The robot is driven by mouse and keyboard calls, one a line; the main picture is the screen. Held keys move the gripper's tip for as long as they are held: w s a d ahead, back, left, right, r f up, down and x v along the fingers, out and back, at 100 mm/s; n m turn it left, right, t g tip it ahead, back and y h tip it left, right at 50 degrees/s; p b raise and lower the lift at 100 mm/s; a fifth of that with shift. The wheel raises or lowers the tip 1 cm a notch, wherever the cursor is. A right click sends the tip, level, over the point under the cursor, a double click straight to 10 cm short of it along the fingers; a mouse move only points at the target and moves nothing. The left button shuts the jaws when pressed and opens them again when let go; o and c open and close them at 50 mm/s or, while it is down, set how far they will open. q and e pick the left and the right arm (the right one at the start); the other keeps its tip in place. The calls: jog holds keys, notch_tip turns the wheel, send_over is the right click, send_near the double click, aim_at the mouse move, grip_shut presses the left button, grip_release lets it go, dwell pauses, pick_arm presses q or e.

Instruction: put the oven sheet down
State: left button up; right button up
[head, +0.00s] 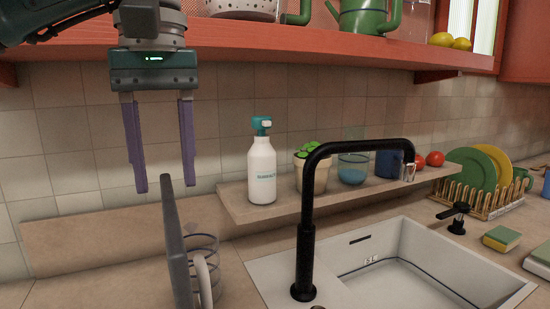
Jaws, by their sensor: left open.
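A dark grey flat sheet (175,245), which looks like the oven sheet, stands upright on the counter at the lower left, seen nearly edge-on. Its lower end runs out of the picture, so I cannot tell what holds it up. My left gripper (164,188) points down with its two purple fingers apart. The sheet's top edge shows between and just below the fingertips; I cannot tell whether they touch. My right gripper is not in view.
A white item and a clear ringed vessel (207,262) stand beside the sheet. A white soap bottle (262,168) and a plant pot (312,172) stand on the low ledge (240,208). The black tap (306,235) rises by the sink (400,262). A red shelf (300,45) overhangs.

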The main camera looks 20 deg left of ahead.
aim_at(168, 201)
pick_arm(q)
jog(key=shift+o, duration=0.4)
jog(key=shift+r, duration=0.5)
jog(key=shift+w+a+r+p, duration=0.1)
jog(key=shift+w+r+p, duration=0.1)
jog(key=shift+r+p, duration=0.45)
jog(key=shift+w+f, duration=0.15)
jog(key=shift+f, duration=0.1)
notch_tip(168, 201, down, 4)
jog(key=shift+f+p, duration=0.2)
jog(key=shift+p, duration=0.4)
jog(key=f+p, duration=0.1)
jog(key=f, duration=0.1)
jog(key=s+f+p, duration=0.1)
jog(key=f, duration=0.1)
jog(key=shift+f+p, duration=0.3)
jog(key=shift+p, duration=0.05)
jog(key=shift+w+f, duration=0.1)
jog(key=shift+f, duration=0.45)
grip_shut()
